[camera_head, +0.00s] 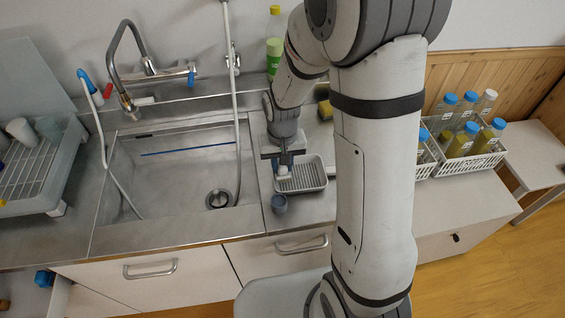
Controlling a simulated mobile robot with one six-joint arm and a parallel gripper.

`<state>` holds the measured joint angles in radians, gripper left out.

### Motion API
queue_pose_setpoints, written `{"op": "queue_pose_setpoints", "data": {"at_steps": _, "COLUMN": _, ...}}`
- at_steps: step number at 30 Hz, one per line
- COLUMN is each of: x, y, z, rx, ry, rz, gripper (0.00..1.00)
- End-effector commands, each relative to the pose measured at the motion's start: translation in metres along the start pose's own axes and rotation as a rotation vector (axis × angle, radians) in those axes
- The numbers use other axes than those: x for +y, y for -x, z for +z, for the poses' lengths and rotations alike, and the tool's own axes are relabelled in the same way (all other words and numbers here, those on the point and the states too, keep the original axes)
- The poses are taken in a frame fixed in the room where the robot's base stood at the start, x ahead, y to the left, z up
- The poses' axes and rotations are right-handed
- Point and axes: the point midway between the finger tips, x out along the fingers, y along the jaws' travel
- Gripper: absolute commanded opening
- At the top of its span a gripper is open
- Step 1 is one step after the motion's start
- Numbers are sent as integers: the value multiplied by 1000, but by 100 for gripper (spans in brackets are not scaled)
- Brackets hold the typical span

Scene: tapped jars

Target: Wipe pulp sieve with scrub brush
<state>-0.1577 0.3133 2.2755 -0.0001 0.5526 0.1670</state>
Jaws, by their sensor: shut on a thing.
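My gripper (283,158) is above the counter just right of the sink, pointing down. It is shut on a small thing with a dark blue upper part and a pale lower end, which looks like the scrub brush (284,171). Below and to the right is a shallow grey rectangular tray with a ribbed or meshed floor, which looks like the pulp sieve (314,181). The brush's pale end is over the sieve's left part. I cannot tell whether they touch. My gripper and wrist hide the sieve's back left corner.
The empty sink (170,185) is to the left, with a drying rack (40,165) beyond. A yellow-green sponge (325,109) and green bottle (274,50) are behind. White crates (470,160) of blue-capped jars stand right.

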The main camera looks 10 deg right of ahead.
Motion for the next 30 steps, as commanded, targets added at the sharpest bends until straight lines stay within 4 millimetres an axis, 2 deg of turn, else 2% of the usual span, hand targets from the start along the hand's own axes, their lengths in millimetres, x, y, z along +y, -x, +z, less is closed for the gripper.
{"op": "queue_pose_setpoints", "data": {"at_steps": 30, "x": 0, "y": -9, "z": 0, "rx": 0, "ry": 0, "rz": 0, "gripper": 7}}
